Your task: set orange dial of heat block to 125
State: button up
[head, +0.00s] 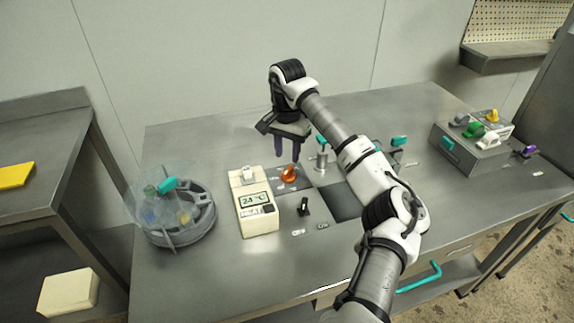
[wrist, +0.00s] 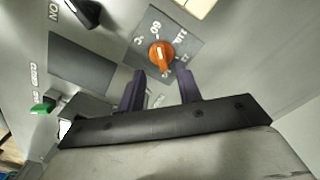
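The orange dial (head: 289,175) sits on a dark square plate with printed marks, just right of the cream heat block (head: 257,218), whose display reads about 24 °C. In the wrist view the orange dial (wrist: 160,56) shows a pale pointer line, with numbers printed around it. My gripper (head: 288,152) is above and just behind the dial, fingers pointing down. In the wrist view my gripper (wrist: 161,78) has its two dark fingers spread apart with nothing between them; the dial lies a little beyond the fingertips.
A black switch (head: 304,206) stands in front of the dial. A round centrifuge-like device (head: 177,212) is at left. A teal-topped post (head: 321,152) stands close right of my gripper. A grey box with coloured knobs (head: 470,148) is at right.

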aim_at(287, 171)
jog(key=shift+f+p, duration=0.55)
jog(key=shift+f, duration=2.65)
grip_shut()
